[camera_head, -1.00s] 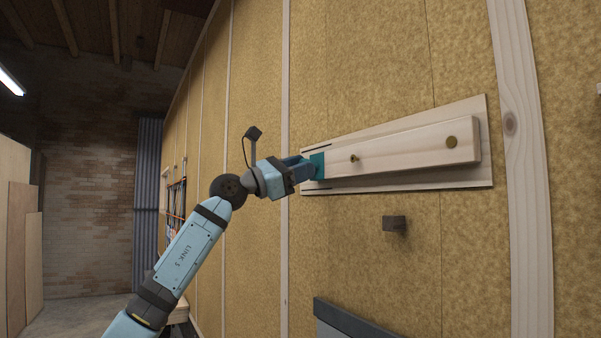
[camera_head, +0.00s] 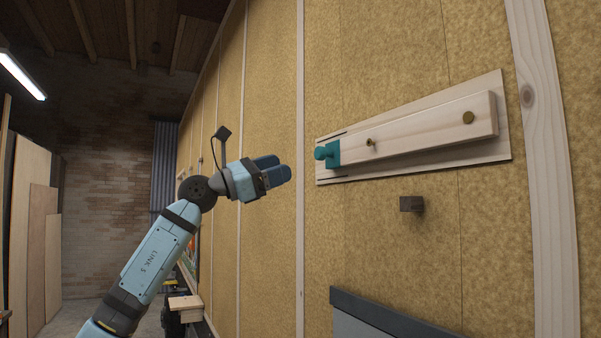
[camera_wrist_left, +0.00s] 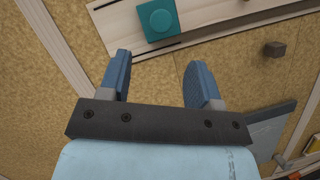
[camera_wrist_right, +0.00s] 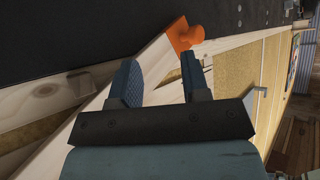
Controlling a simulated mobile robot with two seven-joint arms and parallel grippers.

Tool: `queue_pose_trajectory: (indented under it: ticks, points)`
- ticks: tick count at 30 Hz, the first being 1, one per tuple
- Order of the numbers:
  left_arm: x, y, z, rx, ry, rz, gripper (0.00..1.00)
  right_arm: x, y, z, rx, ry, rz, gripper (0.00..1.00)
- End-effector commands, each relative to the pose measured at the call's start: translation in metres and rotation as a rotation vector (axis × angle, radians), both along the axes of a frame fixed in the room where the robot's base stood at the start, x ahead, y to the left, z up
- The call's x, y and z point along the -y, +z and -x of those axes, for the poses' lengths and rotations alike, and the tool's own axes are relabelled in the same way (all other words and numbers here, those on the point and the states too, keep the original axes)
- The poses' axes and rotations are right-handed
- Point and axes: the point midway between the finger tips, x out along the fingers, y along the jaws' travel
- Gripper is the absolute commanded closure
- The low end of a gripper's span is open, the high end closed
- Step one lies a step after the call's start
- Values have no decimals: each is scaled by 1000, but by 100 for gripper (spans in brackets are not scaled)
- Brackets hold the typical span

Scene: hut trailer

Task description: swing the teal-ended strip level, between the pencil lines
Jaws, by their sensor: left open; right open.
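The pale wooden strip (camera_head: 425,127) is on a pale backboard (camera_head: 505,150) on the wall. It runs roughly along the board, with a brass disc at its right end and a small peg nearer the left. Its teal end (camera_head: 334,153) carries a round knob, also seen in the left wrist view (camera_wrist_left: 158,20). Dark pencil lines (camera_head: 333,134) show at the board's left end; the teal end appears to lie between them. My left gripper (camera_head: 288,170) is open and empty, left of the knob and apart from it. My right gripper (camera_wrist_right: 156,62) is open and empty, in its wrist view only.
A dark block (camera_head: 411,204) sticks out of the wall below the strip. A grey panel with a dark top edge (camera_head: 390,318) stands lower down. An upright wooden batten (camera_head: 545,150) is at right. An orange piece (camera_wrist_right: 185,35) is just beyond my right gripper's fingers.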

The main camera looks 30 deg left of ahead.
Motion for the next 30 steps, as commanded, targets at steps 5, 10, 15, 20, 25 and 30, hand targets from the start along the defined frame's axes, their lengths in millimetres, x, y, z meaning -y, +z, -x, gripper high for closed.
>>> queue_pose_trajectory:
  ticks: [5,10,15,20,25,30]
  points:
    - [-18,-13,21,0,2,-1,42,-3,-11,-1,0,7,-2,57]
    - [-25,-15,29,-1,0,-1,42,-5,-12,-1,1,13,-4,57]
    - [-26,-14,30,0,-1,-1,42,-6,-12,-1,1,14,-5,57]
    - [-26,-14,30,0,-1,-1,42,-5,-12,-1,1,14,-4,57]
    - [-26,-14,30,0,-1,-1,42,-3,-14,0,-2,12,0,57]
    - [-26,-14,30,0,0,0,42,-1,-15,-1,-2,10,3,57]
